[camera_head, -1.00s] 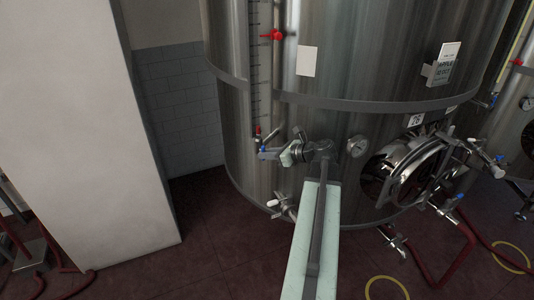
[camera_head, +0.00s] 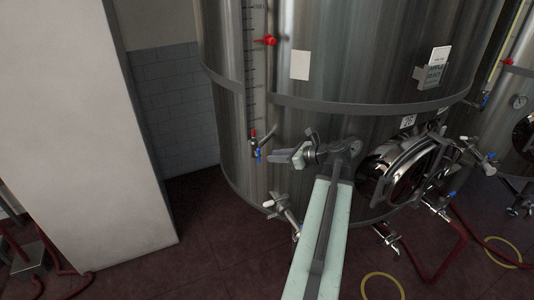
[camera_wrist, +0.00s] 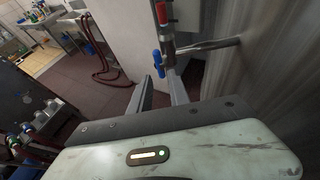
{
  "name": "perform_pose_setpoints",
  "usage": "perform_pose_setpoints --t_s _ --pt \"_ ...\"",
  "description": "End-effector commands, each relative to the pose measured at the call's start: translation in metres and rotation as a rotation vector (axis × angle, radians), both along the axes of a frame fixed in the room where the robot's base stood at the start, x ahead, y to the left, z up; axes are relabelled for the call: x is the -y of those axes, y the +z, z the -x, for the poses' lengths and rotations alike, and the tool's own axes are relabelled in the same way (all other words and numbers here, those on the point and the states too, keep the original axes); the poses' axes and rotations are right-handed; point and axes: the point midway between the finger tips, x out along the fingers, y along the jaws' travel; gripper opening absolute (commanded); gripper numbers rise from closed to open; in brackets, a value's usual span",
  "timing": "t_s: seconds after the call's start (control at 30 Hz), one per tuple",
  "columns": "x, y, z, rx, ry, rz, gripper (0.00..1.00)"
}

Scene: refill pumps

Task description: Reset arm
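My gripper (camera_head: 272,156) is at the end of my pale green arm, in front of the large steel tank (camera_head: 320,60). It points left. In the wrist view its two grey fingers (camera_wrist: 160,80) stand apart with floor showing between them, so it is open and holds nothing. A small valve with a blue handle (camera_wrist: 157,63) shows just beyond the fingertips. In the head view the blue handle (camera_head: 257,154) is close to the left of the gripper. I cannot tell whether they touch.
A white pillar (camera_head: 90,130) stands left. A round hatch (camera_head: 400,172) and low valves (camera_head: 285,215) stick out from the tank. Red hoses (camera_head: 445,265) and yellow rings (camera_head: 383,287) lie on the dark red floor, which is open between pillar and tank (camera_head: 205,245).

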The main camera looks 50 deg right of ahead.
Motion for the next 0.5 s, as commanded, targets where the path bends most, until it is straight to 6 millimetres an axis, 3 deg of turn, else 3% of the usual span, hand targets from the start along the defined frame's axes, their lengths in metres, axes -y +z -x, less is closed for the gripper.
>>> perform_pose_setpoints --t_s 0.13,0.5 --pt "0.0015 0.0046 0.0096 0.0 0.001 0.001 0.22" --pt "0.0016 0.0038 0.0097 0.0 0.001 0.001 0.22"
